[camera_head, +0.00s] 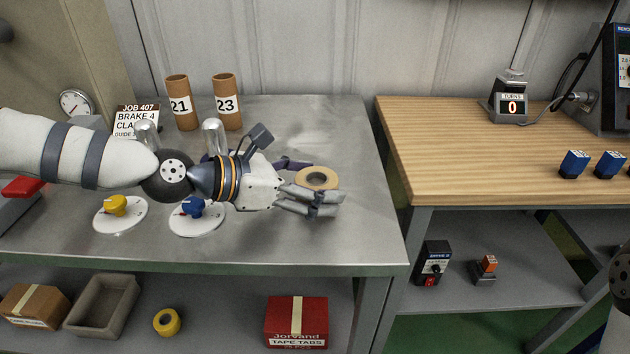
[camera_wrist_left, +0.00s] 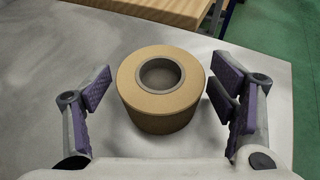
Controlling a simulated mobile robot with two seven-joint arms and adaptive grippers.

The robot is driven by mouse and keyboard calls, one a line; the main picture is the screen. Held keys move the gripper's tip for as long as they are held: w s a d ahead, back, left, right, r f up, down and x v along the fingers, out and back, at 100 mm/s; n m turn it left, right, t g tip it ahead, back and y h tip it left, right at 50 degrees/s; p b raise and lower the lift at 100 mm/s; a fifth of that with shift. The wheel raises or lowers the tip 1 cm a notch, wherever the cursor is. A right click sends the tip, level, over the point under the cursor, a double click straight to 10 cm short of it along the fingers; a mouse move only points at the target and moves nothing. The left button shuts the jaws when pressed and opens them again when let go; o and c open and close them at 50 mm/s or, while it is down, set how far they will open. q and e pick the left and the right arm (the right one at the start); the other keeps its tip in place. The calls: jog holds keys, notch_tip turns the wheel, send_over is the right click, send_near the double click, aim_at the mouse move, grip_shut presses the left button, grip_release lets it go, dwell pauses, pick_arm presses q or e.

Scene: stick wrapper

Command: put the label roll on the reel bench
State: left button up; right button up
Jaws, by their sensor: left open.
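The label roll (camera_head: 317,178), a tan roll with a grey core, sits on the grey metal table near its right side. In the left wrist view the roll (camera_wrist_left: 160,112) stands upright on its flat end, between the purple-padded fingers. My left gripper (camera_head: 318,187) is open around the roll, with a gap on each side. The wood-topped bench (camera_head: 480,165) on the right, apparently the reel bench, is apart from the metal table. My right gripper is not in view.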

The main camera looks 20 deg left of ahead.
pick_arm(q)
jog(key=p+v, duration=0.1)
jog(key=v, duration=0.2)
jog(key=r+v, duration=0.1)
jog(key=v, duration=0.2)
jog(key=p+v, duration=0.1)
jog(key=v, duration=0.2)
jog(key=shift+w+d+r+p, duration=0.1)
jog(key=shift+r+p, duration=0.2)
jog(key=shift+p, duration=0.05)
jog(key=shift+s+a, duration=0.75)
jog(key=shift+a, duration=0.1)
jog(key=shift+s+a+f, duration=0.1)
jog(key=shift+s+a, duration=0.15)
jog(key=shift+s, duration=0.1)
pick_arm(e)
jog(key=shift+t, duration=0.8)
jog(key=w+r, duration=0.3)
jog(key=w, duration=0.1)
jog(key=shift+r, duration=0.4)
pick_arm(q)
jog(key=shift+f, duration=0.1)
